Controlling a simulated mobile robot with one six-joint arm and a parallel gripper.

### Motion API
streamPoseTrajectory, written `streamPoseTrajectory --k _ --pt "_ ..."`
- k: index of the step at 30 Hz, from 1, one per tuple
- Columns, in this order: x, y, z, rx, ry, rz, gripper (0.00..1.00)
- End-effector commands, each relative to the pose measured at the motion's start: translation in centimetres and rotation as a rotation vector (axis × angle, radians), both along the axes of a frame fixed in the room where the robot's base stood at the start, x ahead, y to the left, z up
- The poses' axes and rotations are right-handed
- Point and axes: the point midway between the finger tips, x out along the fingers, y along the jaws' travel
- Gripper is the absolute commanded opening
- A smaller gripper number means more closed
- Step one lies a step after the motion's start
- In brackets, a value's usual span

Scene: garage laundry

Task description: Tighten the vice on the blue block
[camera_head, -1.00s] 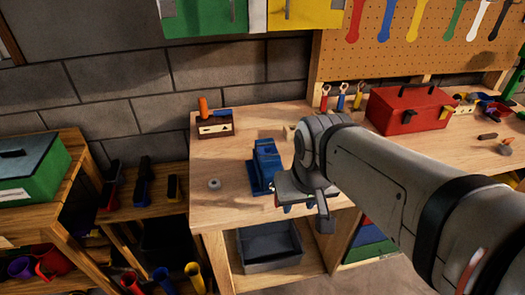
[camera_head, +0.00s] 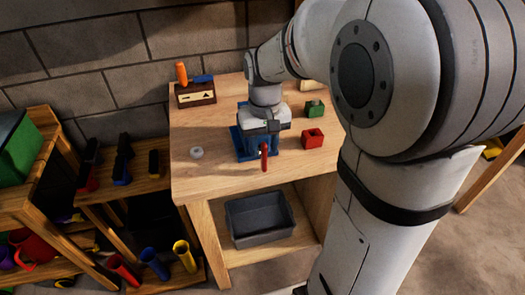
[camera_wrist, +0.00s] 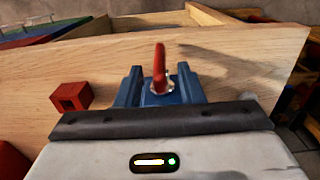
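The blue vice (camera_head: 241,146) stands on the wooden workbench (camera_head: 205,176) near its front edge. Its red handle (camera_head: 264,156) points toward the front; it also shows in the wrist view (camera_wrist: 160,66), standing out from the vice (camera_wrist: 131,88). My gripper (camera_head: 265,124) is right above the vice and covers most of it. Its fingers are hidden in both views, so I cannot tell whether they are open or touching the vice. I cannot make out a blue block in the jaws.
A red block (camera_head: 313,138) with a hole and a green block (camera_head: 314,109) lie right of the vice. A small grey ring (camera_head: 196,152) lies left. A tool holder (camera_head: 196,98) stands behind. A grey bin (camera_head: 260,220) sits on the shelf below.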

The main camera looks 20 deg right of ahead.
Motion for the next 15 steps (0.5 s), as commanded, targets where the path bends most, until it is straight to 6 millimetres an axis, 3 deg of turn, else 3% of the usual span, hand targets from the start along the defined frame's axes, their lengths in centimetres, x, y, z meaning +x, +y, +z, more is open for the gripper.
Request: streamPoseTrajectory --k 6,15 --pt "0.0 0.0 -3.1 0.000 0.002 -0.001 0.35" --pt "0.0 -0.1 -4.0 0.000 -0.001 -0.001 0.35"
